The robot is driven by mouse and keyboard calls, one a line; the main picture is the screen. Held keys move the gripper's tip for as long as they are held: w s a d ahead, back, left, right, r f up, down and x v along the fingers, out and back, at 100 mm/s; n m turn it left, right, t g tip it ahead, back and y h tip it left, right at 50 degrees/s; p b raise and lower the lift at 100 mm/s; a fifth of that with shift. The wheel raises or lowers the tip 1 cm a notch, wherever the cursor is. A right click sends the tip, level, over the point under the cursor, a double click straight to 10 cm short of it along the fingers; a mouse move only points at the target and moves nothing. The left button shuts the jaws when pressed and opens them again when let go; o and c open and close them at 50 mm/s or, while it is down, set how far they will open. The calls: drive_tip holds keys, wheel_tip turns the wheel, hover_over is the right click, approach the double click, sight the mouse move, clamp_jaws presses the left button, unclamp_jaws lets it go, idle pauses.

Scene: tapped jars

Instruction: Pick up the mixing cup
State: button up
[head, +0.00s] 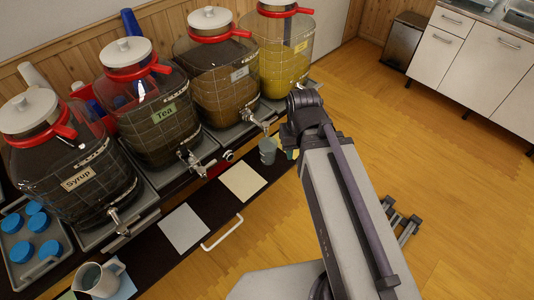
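Two vessels could be the mixing cup, and I cannot tell which it is. A small grey-blue cup (267,150) stands near the tap of the third jar, just left of my arm. A larger grey jug (99,279) with a handle stands upright at the lower left, on a light blue mat, and looks empty. My arm rises from the bottom right to a dark joint near the fourth jar.
Several tapped jars line the wall: syrup (75,165), tea (150,110), a brown one (222,80) and a yellow one (285,55). A tray (20,262) holds blue-lidded containers. A grey mat (183,228) and a cream mat (243,181) are bare. Open floor (460,200) lies right.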

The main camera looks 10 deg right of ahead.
drive_tip(key=o, duration=1.3)
drive_tip(key=shift+c, duration=0.2)
drive_tip(key=shift+f, duration=0.1)
